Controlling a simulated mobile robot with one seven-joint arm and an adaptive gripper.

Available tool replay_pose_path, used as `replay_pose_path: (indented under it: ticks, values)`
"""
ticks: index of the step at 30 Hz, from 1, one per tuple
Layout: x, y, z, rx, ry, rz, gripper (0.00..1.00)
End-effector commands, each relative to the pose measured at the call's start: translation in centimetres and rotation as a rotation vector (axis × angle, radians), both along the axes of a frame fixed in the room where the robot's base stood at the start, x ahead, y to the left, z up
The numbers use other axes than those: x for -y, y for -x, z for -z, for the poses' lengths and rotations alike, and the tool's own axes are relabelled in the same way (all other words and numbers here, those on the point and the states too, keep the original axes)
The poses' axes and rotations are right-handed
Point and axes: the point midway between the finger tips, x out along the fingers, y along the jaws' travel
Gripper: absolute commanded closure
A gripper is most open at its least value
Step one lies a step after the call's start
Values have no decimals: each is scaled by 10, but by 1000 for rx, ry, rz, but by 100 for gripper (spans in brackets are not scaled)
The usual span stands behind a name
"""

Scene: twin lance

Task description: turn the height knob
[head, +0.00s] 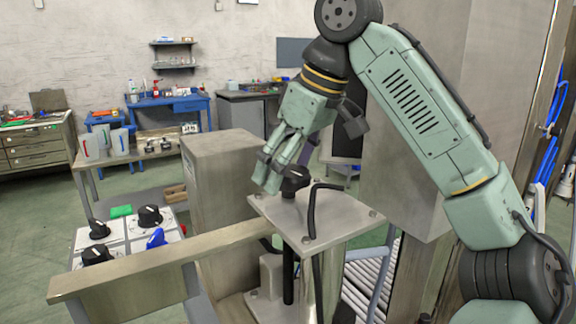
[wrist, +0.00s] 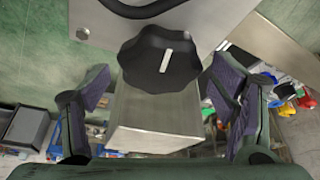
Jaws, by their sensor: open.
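A black lobed knob (head: 294,181) with a white pointer line sits on top of a metal plate (head: 325,225) on a post. No label shows that it is the height knob. In the wrist view the knob (wrist: 160,60) is at upper centre, its white line nearly upright in the picture. My gripper (head: 271,172) points down at the knob's left side in the head view. In the wrist view my gripper (wrist: 155,98) has its fingers wide apart, one on each side, with the knob slightly beyond the fingertips. Nothing is between the fingers, and no contact shows.
A control panel (head: 112,238) with several black knobs and a blue knob (head: 156,239) is at lower left. A beige beam (head: 160,262) runs in front of it. A tall metal box (head: 217,185) stands left of the plate.

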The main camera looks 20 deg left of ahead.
Motion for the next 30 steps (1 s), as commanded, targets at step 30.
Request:
replay_pose_path:
  ticks: [30]
  values:
    - [28,7,-69,0,0,0,21]
